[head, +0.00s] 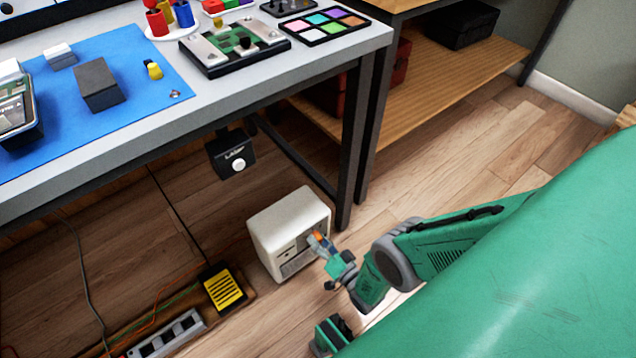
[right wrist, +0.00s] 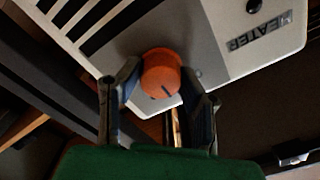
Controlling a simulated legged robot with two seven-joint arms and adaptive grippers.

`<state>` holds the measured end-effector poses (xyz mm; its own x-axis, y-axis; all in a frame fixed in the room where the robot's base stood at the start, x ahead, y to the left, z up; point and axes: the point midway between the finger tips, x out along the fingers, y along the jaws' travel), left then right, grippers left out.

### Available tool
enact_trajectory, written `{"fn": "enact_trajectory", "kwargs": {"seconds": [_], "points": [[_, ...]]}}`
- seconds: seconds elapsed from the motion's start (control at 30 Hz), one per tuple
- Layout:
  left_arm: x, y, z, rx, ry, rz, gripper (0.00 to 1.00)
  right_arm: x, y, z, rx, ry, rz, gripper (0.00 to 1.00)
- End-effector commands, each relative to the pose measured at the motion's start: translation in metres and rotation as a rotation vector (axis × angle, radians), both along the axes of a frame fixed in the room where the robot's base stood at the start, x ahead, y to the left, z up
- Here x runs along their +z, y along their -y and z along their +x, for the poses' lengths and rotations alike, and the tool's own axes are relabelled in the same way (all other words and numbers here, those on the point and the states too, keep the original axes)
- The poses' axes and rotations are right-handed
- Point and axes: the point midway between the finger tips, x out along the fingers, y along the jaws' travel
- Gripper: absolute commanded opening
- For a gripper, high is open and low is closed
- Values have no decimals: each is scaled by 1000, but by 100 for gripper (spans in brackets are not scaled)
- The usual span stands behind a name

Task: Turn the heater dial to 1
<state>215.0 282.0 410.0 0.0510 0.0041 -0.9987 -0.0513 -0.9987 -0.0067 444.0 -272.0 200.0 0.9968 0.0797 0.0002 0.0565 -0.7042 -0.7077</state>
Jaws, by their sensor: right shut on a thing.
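The heater (head: 282,222) is a cream box on the wooden floor below the table's front corner. In the right wrist view its front panel (right wrist: 218,45) carries dark vent slots and a "HEATER" label (right wrist: 260,33). The orange dial (right wrist: 161,72) sits at the panel's edge in that view, with a dark mark low on its face. My right gripper (head: 318,243) is at the heater's front. In the right wrist view its fingers (right wrist: 160,88) stand on both sides of the dial, shut on it. I cannot read any dial numbers.
The table (head: 340,55) stands above and behind the heater, its dark leg (head: 355,140) close beside it. A power strip (head: 170,338) and a yellow-topped device (head: 223,288) with cables lie to the left. Open floor (head: 440,165) is to the right.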

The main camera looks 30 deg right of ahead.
Motion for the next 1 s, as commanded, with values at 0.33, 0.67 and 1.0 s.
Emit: {"fn": "enact_trajectory", "kwargs": {"seconds": [0.33, 0.67, 1.0], "points": [[0, 0, 0, 0, 0, 0, 0, -1, 2, -1, -3, -3, -2, 52], [0, 0, -1, 0, 2, 0, 0, -1, 3, -27, -3, -5, -2, 52], [0, 0, -1, 0, 2, 0, 0, -2, 10, -98, -4, -7, -3, 52]]}}
